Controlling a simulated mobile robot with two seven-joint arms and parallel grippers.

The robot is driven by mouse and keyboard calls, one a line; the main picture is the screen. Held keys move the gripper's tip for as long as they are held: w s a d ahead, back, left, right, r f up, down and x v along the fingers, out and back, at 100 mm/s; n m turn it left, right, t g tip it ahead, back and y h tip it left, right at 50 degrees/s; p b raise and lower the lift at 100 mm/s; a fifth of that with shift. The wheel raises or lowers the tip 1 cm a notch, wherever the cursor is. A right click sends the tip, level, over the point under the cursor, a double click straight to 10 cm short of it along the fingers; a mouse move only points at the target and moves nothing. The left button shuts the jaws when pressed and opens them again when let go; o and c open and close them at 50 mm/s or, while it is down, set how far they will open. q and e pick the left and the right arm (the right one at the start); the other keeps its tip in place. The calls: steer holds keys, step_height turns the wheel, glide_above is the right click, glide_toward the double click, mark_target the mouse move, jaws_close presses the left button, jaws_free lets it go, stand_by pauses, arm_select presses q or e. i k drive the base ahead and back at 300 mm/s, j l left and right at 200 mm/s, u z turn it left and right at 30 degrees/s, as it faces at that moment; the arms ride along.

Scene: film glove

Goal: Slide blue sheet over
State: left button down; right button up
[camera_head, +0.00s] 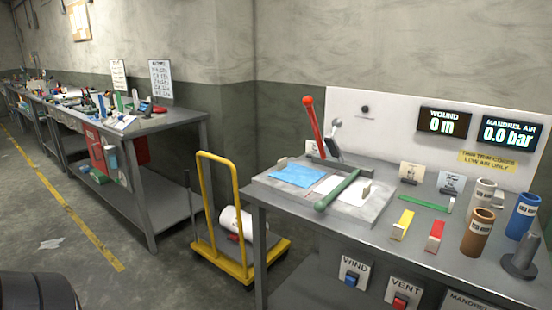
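The blue sheet (297,175) lies flat on the left part of a raised grey bed (357,213) on the right-hand workbench. A white sheet (326,184) lies to its right on the same bed. A green-handled bar (336,192) slants across the white sheet, so part of that sheet is hidden. A red-handled lever (313,125) stands up behind the blue sheet. Neither of my grippers shows in this view.
Right of the bed are a yellow block (402,225), a red block (435,237), a green strip (423,202) and upright tubes, including a brown one (477,233). A yellow cart (242,258) stands left of this bench. Open floor (50,215) lies further left.

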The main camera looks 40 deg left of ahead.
mark_target(304, 177)
steer(key=i+j+z, duration=0.2)
steer(key=j, duration=0.7)
steer(key=k+j+z, duration=0.2)
steer(key=j, duration=0.7)
steer(key=j+z, duration=0.15)
steer(key=j, duration=0.8)
steer(key=j+z, duration=0.2)
steer(key=j, duration=0.7)
